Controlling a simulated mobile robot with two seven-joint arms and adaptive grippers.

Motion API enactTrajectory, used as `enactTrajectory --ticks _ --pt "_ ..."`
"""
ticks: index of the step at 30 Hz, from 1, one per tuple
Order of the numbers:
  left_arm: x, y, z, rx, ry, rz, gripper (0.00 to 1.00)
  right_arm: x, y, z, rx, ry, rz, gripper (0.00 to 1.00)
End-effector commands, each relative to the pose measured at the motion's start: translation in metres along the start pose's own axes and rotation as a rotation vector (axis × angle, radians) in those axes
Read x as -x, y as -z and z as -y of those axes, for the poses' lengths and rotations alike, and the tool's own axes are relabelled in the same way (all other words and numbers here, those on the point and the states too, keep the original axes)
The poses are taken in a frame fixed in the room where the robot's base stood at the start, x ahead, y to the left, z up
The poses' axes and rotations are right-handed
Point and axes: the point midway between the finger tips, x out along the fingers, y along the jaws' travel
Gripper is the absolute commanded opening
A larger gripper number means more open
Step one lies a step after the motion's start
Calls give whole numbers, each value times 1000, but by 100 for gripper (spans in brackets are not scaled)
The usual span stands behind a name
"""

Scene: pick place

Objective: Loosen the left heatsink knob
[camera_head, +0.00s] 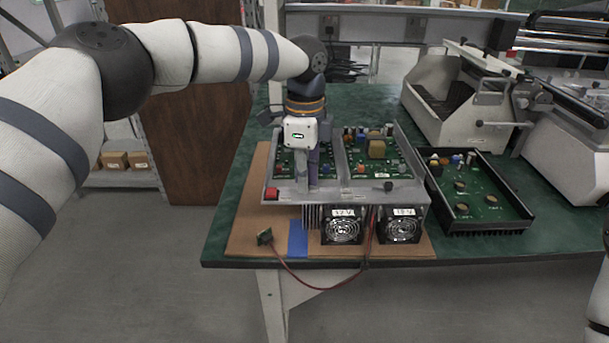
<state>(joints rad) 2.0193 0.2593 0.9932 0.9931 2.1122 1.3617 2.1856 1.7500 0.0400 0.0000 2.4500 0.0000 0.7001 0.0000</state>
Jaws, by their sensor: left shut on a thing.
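An open-topped metal unit (412,190) with green circuit boards, a finned heatsink (312,216) and two front fans stands on a brown board on the green bench. My left gripper (313,180) points down at the front left of this unit. It is shut at the front rail, where the left heatsink knob sits between or behind its fingers; the knob itself is hidden. A matching dark knob (388,187) shows on the right part of the rail. My right arm shows only at the right edge, and its gripper is out of view.
A red switch (271,193) is on the unit's left front corner. A small green connector (265,237) on a red-black cable lies near blue tape (298,239). A black tray with a circuit board (506,222) stands to the right, with grey-white machines behind it.

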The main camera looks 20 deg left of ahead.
Motion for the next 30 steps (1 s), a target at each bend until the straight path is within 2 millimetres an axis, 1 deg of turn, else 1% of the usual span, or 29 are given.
enactTrajectory --ticks 8,9,11,12,19,21,23,26,30 --pt "-2 0 0 -1 -2 -1 0 0 0 0 0 0 2 37" --pt "-2 0 0 -1 -2 0 18 0 0 0 0 0 2 37" --pt "-2 0 0 -1 -2 0 31 0 0 0 0 0 2 37" --pt "-2 0 0 -1 -2 0 34 0 0 0 0 0 2 37" --pt "-1 0 0 -1 -1 0 34 0 0 0 0 0 1 37" --pt "2 0 0 -1 1 0 34 0 0 0 0 0 1 37" --pt "10 0 1 0 2 -1 34 0 0 0 0 0 1 37" --pt "34 1 1 0 5 -2 34 0 0 0 0 0 0 37" --pt "73 1 1 0 5 -1 34 0 0 0 0 0 0 37"
